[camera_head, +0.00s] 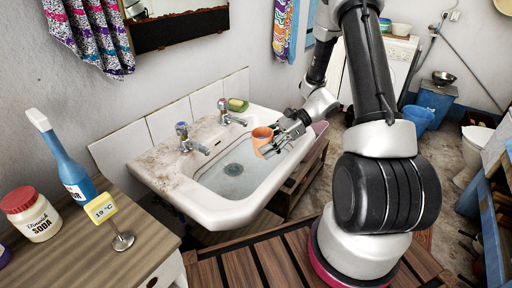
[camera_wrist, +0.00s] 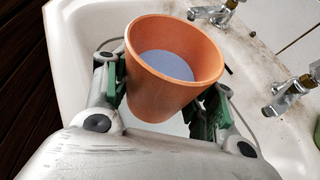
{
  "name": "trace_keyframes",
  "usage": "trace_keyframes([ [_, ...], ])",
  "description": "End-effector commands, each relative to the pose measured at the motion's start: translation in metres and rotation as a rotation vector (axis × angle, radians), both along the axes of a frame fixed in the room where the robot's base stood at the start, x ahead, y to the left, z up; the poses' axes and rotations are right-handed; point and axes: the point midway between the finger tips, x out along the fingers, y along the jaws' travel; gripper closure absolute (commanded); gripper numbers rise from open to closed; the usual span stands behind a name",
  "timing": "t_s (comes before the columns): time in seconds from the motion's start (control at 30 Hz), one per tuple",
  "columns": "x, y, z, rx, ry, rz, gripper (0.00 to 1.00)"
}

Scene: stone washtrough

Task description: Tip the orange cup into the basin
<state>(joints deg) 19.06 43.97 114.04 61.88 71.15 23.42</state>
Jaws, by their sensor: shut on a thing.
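The orange cup (camera_head: 262,136) is above the right part of the white basin (camera_head: 222,213) in the head view, clear of the basin floor. My gripper (camera_head: 279,141) is shut on it from the right. In the wrist view the orange cup (camera_wrist: 172,66) sits between the green-padded fingers of my gripper (camera_wrist: 165,95). The cup is close to upright, and a pale bluish content or bottom shows inside it; I cannot tell which. The basin (camera_wrist: 75,30) lies beneath it, with a dark drain visible in the head view.
Two taps (camera_head: 188,138) (camera_head: 226,112) stand on the basin's back ledge, with a green soap dish (camera_head: 237,105) behind. A wooden counter (camera_head: 80,245) at left holds a blue bottle (camera_head: 72,175), a soda jar (camera_head: 33,213) and a yellow sign (camera_head: 101,208). A mirror (camera_head: 180,25) hangs above.

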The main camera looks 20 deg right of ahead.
Motion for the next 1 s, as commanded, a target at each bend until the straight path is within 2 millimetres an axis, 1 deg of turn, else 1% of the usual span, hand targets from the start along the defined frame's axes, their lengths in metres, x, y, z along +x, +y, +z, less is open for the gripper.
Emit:
trace_keyframes([
  [0.13, -0.0006, -0.0019, 0.0023, -0.071, 0.018, 0.000, 0.72],
  [0.47, -0.0007, -0.0023, 0.0024, -0.089, 0.025, 0.000, 0.72],
  [0.73, -0.0009, -0.0028, 0.0057, -0.243, 0.060, 0.000, 0.72],
  [1.0, -0.0009, -0.0036, 0.0052, -0.256, 0.066, -0.002, 0.72],
])
